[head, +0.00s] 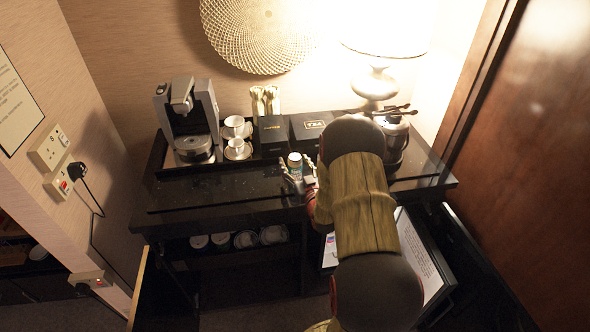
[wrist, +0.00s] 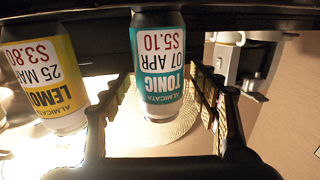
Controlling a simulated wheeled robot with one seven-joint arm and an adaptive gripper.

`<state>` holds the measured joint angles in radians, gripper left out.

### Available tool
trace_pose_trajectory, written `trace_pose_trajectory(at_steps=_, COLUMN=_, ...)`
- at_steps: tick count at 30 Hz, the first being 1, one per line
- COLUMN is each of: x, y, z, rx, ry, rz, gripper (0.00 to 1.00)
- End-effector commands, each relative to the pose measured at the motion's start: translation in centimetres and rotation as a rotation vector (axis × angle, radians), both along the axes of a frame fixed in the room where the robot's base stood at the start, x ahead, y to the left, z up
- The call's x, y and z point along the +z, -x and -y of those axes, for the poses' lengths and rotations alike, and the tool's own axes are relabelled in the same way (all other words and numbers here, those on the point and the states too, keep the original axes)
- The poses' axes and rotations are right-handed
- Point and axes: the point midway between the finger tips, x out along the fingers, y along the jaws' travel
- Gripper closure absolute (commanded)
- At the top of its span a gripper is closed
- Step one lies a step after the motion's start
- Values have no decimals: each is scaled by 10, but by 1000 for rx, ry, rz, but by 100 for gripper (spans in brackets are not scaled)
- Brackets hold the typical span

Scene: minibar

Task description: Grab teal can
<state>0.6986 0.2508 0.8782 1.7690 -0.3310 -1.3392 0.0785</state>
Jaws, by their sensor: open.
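The teal can (wrist: 158,60), labelled TONIC, shows upside down in the wrist view with its base at the dark counter. My gripper (wrist: 160,88) is open, one finger on each side of the can in the picture. I cannot tell whether the fingers touch it. In the head view a small can (head: 294,160) stands on the counter at my gripper (head: 298,176); its label is too small to read. A yellow can (wrist: 45,75), labelled LEMON, stands left of the teal can in the wrist view, outside the fingers. My arm likely hides it in the head view.
The black counter (head: 225,187) is clear at front left. Behind are a coffee machine (head: 187,118), white cups (head: 236,148), dark boxes (head: 272,134) and a lamp (head: 375,82). A dark canister (head: 394,138) stands right of my arm. A wooden panel (head: 525,165) bounds the right.

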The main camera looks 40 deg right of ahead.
Motion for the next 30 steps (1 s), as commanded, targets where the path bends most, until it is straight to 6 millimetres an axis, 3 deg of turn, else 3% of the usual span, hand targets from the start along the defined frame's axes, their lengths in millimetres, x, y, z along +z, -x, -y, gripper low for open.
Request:
trace_pose_trajectory(at_steps=2, x=0, y=0, z=0, rx=0, ry=0, rz=0, gripper=40)
trace_pose_trajectory(at_steps=30, x=1, y=0, z=0, rx=1, ry=0, rz=1, gripper=93)
